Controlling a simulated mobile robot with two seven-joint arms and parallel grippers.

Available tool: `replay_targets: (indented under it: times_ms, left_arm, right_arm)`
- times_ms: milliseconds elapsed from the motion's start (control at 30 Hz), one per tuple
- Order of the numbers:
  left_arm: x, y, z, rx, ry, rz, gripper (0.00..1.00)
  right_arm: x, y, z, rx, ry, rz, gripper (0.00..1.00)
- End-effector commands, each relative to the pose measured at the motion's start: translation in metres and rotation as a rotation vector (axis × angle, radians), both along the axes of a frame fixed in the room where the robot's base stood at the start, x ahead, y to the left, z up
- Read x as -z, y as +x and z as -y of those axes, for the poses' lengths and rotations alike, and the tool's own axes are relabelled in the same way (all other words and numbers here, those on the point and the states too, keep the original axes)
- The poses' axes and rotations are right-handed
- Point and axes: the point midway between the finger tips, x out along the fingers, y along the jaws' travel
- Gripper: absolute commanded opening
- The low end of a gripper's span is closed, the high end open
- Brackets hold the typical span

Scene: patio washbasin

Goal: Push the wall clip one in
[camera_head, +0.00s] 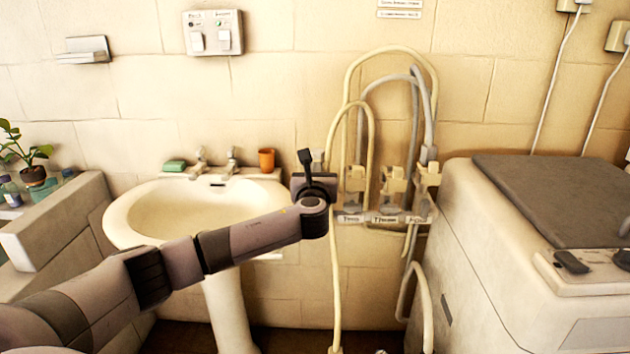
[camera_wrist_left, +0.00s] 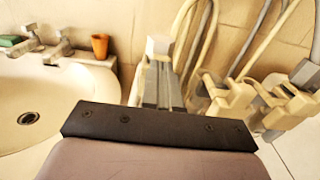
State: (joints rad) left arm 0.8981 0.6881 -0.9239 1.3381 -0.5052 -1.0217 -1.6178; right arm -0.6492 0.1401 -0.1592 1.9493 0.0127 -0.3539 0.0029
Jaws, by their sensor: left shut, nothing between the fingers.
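Wall clips stand in a row on a labelled rail (camera_head: 385,217) on the wall: a left clip (camera_head: 355,180), a middle clip (camera_head: 392,181) and a right clip (camera_head: 428,174). I cannot tell from the labels which is clip one. My left gripper (camera_head: 306,160) is shut and empty, just left of the left clip, and seems apart from it. In the left wrist view my shut fingers (camera_wrist_left: 160,85) point toward the wall, with clips (camera_wrist_left: 230,98) close on their right. My right gripper is not in view.
Looped hoses (camera_head: 372,80) hang over and behind the clips. A washbasin (camera_head: 150,208) with taps, green soap (camera_head: 174,166) and an orange cup (camera_head: 266,159) is at left, below my arm. A washing machine (camera_head: 500,270) stands close at right.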

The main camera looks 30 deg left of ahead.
Motion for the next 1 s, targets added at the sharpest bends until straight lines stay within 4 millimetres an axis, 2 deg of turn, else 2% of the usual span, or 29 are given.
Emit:
replay_targets:
  times_ms: [167, 567, 1000]
  left_arm:
    - [0.0, 0.005, -0.003, 0.0, -0.001, 0.0, 0.0]
    - [-0.002, 0.003, -0.003, -0.001, 0.001, 0.003, 0.0]
    - [0.0, -0.039, 0.024, 0.003, -0.001, -0.001, 0.0]
  right_arm:
    - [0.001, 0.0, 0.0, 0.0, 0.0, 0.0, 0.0]
    - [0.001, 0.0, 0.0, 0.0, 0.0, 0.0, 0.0]
    - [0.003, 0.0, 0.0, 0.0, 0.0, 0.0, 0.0]
